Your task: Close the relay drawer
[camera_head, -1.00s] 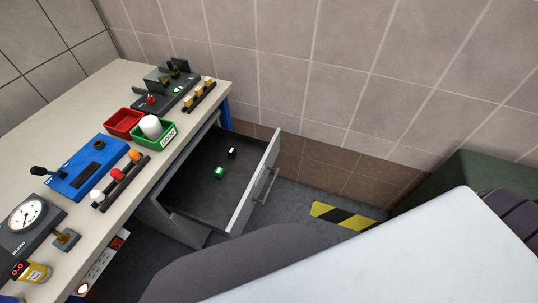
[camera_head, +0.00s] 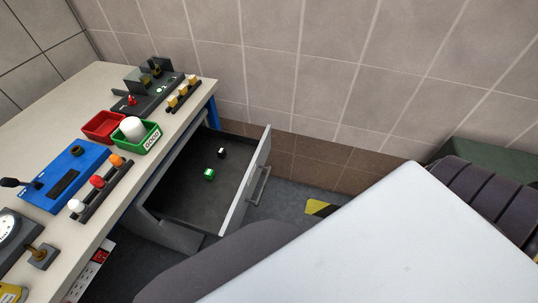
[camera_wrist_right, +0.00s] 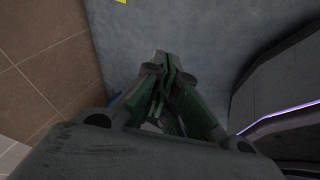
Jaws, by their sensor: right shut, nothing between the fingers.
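The relay drawer (camera_head: 186,202) is pulled out from under the bench in the head view. Its light front panel (camera_head: 245,180) carries a bar handle (camera_head: 258,186). A green relay (camera_head: 209,174) and a black relay (camera_head: 222,153) lie on its dark floor. My right gripper (camera_wrist_right: 165,62) shows in the right wrist view, shut and empty, above bare grey floor and apart from the drawer. Its fingers are not seen in the head view, where my own arm covers the lower right. My left gripper is not in view.
The bench (camera_head: 98,78) holds a red bin (camera_head: 103,126), a green bin (camera_head: 150,143) with a white cylinder, a blue unit (camera_head: 62,185) and a row of coloured knobs (camera_head: 97,182). A tiled wall stands behind. A yellow-black floor marking (camera_head: 318,208) lies right of the drawer.

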